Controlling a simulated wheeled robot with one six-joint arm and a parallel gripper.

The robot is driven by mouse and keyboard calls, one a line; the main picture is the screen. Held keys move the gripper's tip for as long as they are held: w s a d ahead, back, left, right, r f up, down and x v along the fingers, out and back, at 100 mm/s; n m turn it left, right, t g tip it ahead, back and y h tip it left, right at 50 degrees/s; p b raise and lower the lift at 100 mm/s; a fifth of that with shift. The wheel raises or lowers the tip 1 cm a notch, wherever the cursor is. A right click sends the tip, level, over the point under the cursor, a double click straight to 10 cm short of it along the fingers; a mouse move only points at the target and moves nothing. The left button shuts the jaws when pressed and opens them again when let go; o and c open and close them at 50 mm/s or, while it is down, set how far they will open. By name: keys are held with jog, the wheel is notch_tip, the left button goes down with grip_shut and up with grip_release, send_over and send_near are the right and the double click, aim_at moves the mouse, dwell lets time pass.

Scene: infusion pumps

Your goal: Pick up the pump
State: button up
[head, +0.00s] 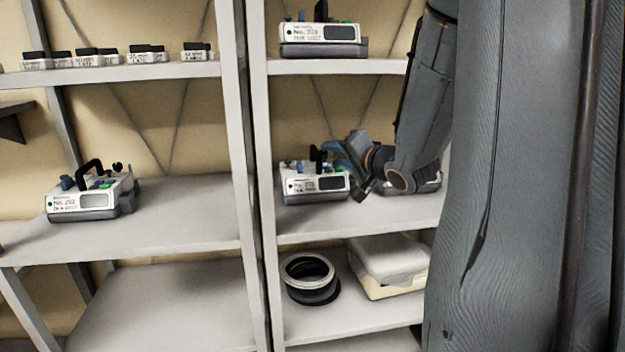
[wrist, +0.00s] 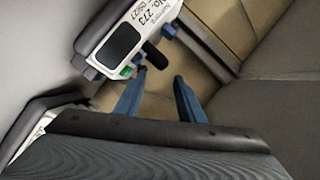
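A white and grey pump (head: 312,190) with a black upright handle stands on the middle shelf of the right rack. In the wrist view the pump (wrist: 135,35) is at the top, its label reading "No. 273", with the black handle (wrist: 155,55) rising toward me. My gripper (head: 340,150) is at the pump's upper right in the head view. In the wrist view the two blue fingers of my gripper (wrist: 158,76) are apart, with the handle just beyond the gap between their tips. The fingers hold nothing. Whether they touch the handle cannot be told.
Another pump (head: 425,183) is partly hidden behind my arm on the same shelf. More pumps stand on the upper shelf (head: 322,40) and left rack (head: 88,198). Below are black and white rings (head: 310,275) and a pale box (head: 390,265). A rack post (head: 250,180) stands left.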

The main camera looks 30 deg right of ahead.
aim_at(317, 170)
jog(key=x, duration=0.4)
jog(key=p+x, duration=0.1)
jog(key=x, duration=0.2)
jog(key=shift+a, duration=0.4)
jog(key=shift+s, duration=0.1)
grip_shut()
dwell(0.8)
jog(key=shift+d+r, duration=0.1)
